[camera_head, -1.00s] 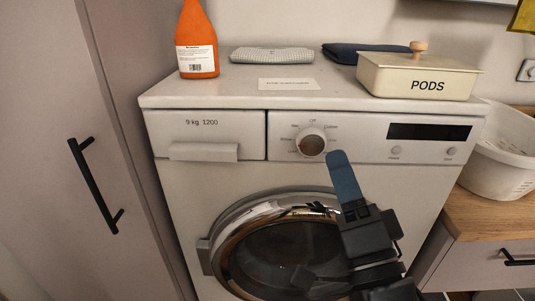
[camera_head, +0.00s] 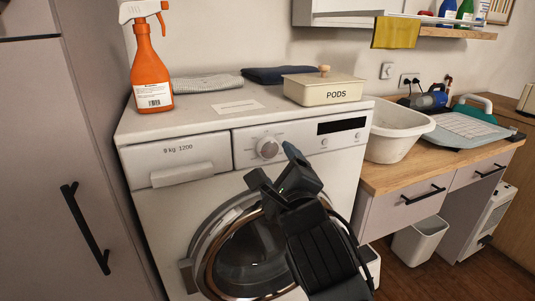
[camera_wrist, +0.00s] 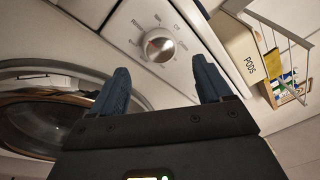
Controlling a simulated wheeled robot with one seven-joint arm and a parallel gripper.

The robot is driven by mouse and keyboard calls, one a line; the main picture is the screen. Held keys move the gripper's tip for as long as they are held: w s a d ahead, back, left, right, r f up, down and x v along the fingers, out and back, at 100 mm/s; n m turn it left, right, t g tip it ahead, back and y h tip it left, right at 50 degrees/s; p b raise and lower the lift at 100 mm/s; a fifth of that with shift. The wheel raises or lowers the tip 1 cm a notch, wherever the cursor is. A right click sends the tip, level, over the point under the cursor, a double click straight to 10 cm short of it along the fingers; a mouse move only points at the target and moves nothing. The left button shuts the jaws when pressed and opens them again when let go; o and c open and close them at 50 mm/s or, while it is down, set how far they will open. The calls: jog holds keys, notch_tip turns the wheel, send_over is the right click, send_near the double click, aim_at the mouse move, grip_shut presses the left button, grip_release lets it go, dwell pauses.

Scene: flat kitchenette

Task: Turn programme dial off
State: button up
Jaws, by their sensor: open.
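The programme dial (camera_head: 268,148) is a round silver knob on the front panel of the white washing machine (camera_head: 150,218). In the wrist view the dial (camera_wrist: 158,46) sits ahead of my gripper, roughly between the fingers and beyond their tips. Printed labels ring it, and a reddish mark shows on its face. My gripper (camera_wrist: 160,80) is open and empty, with two blue fingers apart. In the head view my gripper (camera_head: 272,168) is just below and right of the dial, in front of the door. No contact with the dial shows.
The round glass door (camera_head: 250,262) is below the panel. On top stand an orange spray bottle (camera_head: 151,75), a folded grey cloth (camera_head: 207,84), a dark cloth (camera_head: 270,75) and a PODS box (camera_head: 325,92). A white basin (camera_head: 398,135) sits on the counter at right.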

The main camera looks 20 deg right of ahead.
aim_at(270, 152)
jog(key=shift+w+d+p, duration=0.25)
jog(key=shift+w+p, duration=0.1)
jog(key=shift+w, duration=1.05)
jog(key=shift+w+d+p, duration=0.2)
jog(key=shift+w+p, duration=0.1)
jog(key=shift+w, duration=1.05)
jog(key=shift+c, duration=0.3)
jog(key=c, duration=1)
jog(key=shift+o, duration=0.2)
jog(key=shift+f+n+b, duration=0.15)
jog(key=shift+n+b, duration=0.25)
jog(key=shift+b, duration=0.15)
